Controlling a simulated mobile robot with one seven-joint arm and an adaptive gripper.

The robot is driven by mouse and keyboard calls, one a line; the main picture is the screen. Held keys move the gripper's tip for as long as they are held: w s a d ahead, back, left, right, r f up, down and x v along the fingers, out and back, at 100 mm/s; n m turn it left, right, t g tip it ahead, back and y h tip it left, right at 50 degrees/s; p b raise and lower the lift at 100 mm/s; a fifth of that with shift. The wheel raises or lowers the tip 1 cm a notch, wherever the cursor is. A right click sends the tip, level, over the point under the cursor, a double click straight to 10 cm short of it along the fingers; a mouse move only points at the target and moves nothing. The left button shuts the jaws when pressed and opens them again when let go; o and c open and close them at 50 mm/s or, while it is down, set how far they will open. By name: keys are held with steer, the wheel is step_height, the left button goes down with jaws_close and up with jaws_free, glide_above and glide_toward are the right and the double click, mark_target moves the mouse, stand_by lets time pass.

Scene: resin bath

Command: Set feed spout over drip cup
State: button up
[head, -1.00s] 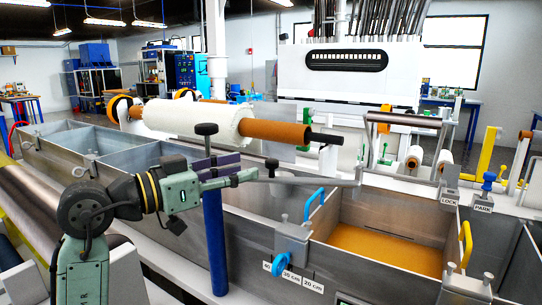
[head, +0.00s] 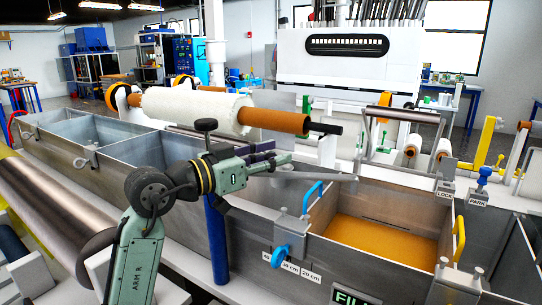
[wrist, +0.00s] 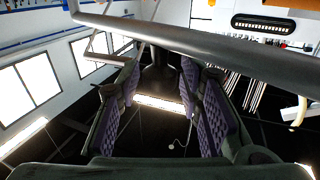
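My gripper (head: 278,160) is level with the bath's near wall, left of the amber tank. A grey pipe (head: 325,177), which looks like the feed spout, runs right from behind its fingertips towards the tank's left end. A thick grey bar (wrist: 200,45), probably the same pipe, crosses beyond the fingertips. I cannot tell whether it touches them. The left end of the pipe is hidden by my gripper. I cannot make out a drip cup in either view.
The tank (head: 385,240) holds amber resin. A blue handle (head: 312,196) and a blue knob (head: 282,253) are at its left side. A white-sleeved roller (head: 190,108) lies above my arm. LOCK (head: 444,193) and PARK (head: 478,199) labels stand on the back rim.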

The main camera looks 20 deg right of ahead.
jaws_close()
